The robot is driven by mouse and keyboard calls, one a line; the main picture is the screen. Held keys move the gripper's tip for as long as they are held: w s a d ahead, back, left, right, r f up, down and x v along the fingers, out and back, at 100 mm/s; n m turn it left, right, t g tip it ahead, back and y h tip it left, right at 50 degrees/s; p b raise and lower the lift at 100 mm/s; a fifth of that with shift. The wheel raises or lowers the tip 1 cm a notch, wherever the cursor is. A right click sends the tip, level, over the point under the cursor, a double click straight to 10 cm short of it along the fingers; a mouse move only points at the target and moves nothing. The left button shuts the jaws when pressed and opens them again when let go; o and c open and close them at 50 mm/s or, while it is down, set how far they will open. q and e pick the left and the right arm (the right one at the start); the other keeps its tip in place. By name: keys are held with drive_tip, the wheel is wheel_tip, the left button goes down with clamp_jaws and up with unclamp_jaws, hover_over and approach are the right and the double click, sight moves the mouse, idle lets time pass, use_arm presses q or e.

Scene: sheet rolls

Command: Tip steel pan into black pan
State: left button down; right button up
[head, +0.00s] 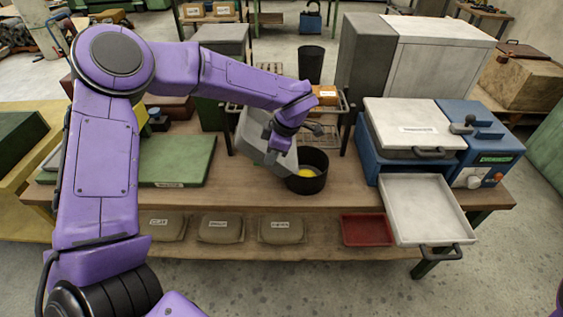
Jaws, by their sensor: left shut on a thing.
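The steel pan (253,133) is grey and steeply tilted, with its lower edge at the left side of the black pan's mouth. My left gripper (277,142) is shut on the steel pan, and partly covers it. The black pan (318,180) is round and deep and stands upright on the wooden bench. A yellow thing (306,173) shows inside the black pan. I cannot tell whether the two pans touch. The inside of the steel pan is mostly hidden. My right gripper is out of view.
A blue machine (488,150) stands on the right of the wooden bench (220,190), with a pale tray (425,205) pulled out in front. A green board (175,160) lies at left. A red tray (366,230) and several labelled bundles sit on the lower shelf.

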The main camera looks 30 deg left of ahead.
sight(266, 167)
use_arm(q)
drive_tip(key=t+h, duration=0.1)
drive_tip(key=h, duration=0.1)
drive_tip(key=s+a+f+t+h, duration=0.1)
drive_tip(key=t+h, duration=0.1)
drive_tip(key=a+f+t+h, duration=0.1)
drive_tip(key=h, duration=0.2)
drive_tip(key=shift+s+a+n+b, duration=0.1)
drive_tip(key=shift+s+n+b, duration=0.2)
drive_tip(key=shift+s+f, duration=0.1)
